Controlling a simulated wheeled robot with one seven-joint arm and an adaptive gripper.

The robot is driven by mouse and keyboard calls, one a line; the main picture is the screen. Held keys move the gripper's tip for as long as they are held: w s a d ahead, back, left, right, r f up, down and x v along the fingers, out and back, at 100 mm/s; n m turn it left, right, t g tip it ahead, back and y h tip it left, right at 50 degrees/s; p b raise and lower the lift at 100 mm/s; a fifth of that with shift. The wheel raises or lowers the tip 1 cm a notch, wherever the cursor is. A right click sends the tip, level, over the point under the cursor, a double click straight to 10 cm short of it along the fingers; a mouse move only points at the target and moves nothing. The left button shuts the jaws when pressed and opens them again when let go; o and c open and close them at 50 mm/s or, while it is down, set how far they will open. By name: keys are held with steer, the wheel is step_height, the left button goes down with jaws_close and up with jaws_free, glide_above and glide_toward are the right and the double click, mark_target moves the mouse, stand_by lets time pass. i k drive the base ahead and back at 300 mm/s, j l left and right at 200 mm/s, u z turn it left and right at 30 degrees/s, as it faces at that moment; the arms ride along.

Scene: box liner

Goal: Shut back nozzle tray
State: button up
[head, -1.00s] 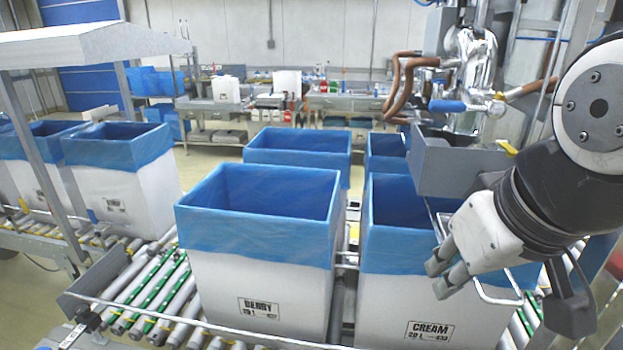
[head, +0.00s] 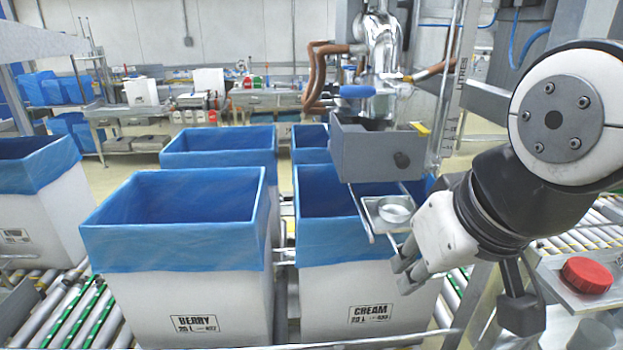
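I cannot tell from this angle how far the tray is drawn out. My gripper (head: 407,275) points down and left, in front of and below the tray, apart from the knob. Its fingers look close together and hold nothing visible; their gap is unclear. My wrist covers the area right of the cup.
Open blue-lined boxes marked BERRY (head: 180,290) and CREAM (head: 350,300) stand in front, with more behind. A red cap (head: 587,275) lies on a metal shelf at right. Brown hoses (head: 318,75) and a blue-handled valve (head: 358,91) are above the tray.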

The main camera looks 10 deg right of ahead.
mark_target(379, 226)
steer(key=z, duration=0.25)
steer(key=l, duration=0.6)
steer(key=k+l+u, duration=0.1)
steer(key=l, duration=0.45)
steer(key=k+l, duration=0.1)
steer(key=l, duration=0.45)
